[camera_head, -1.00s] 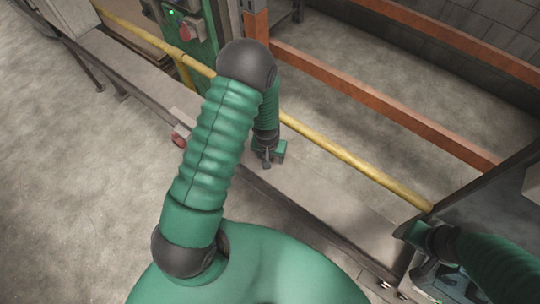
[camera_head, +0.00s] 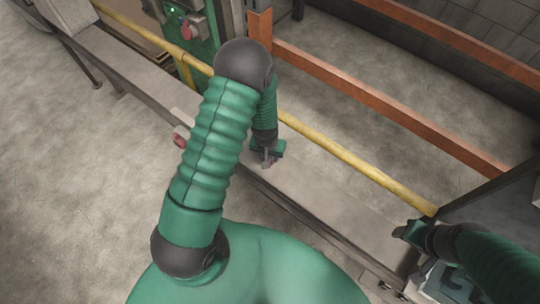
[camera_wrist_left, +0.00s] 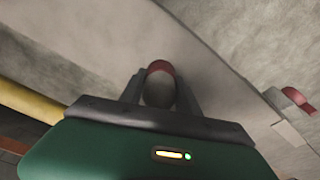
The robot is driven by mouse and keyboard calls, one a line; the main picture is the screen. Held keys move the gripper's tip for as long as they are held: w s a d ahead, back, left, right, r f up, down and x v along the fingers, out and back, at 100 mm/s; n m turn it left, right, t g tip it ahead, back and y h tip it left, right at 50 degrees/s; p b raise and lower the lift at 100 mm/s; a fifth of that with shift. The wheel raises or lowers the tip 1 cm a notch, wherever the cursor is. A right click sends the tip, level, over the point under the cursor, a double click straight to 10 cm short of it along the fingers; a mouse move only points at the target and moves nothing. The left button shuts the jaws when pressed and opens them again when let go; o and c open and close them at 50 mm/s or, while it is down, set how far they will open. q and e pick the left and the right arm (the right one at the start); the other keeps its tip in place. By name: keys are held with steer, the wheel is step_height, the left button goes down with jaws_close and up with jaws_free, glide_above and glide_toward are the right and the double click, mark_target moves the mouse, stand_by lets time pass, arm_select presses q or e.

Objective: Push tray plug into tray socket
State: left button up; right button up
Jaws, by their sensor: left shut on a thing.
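My left gripper (camera_head: 268,157) hangs over the long grey ledge (camera_head: 320,205), which looks like the tray. In the left wrist view my left gripper (camera_wrist_left: 160,95) is shut on a round grey piece with a red band (camera_wrist_left: 159,88), apparently the plug. A grey bracket with a red round end (camera_head: 180,138) sits at the ledge's near edge, left of this gripper. The red end also shows in the left wrist view (camera_wrist_left: 297,99), right of the held piece and apart from it. It may be the socket. My right gripper (camera_head: 410,232) is at the lower right; its jaws are unclear.
A yellow rail (camera_head: 340,152) runs along the ledge's far side. Orange beams (camera_head: 390,103) lie beyond it. A green cabinet (camera_head: 192,50) with a red knob stands at the back left. Bare floor (camera_head: 70,190) lies on the near side.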

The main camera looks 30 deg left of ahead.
arm_select(q)
steer(key=shift+s+a, duration=0.1)
steer(key=shift+a, duration=0.05)
steer(key=shift+r, duration=0.15)
steer(key=r, duration=0.1)
steer(key=d+r, duration=0.1)
steer(key=r, duration=0.1)
steer(key=shift+r, duration=0.2)
steer(key=s+d+r+p, duration=0.1)
steer(key=s+p, duration=0.6)
steer(key=s, duration=0.8)
steer(key=shift+s+d, duration=0.3)
steer(key=shift+d, duration=0.5)
arm_select(e)
steer(key=w+v, duration=0.1)
steer(key=v, duration=0.5)
steer(key=shift+w+r, duration=0.15)
steer(key=shift+r, duration=0.45)
arm_select(q)
steer(key=shift+r, duration=0.1)
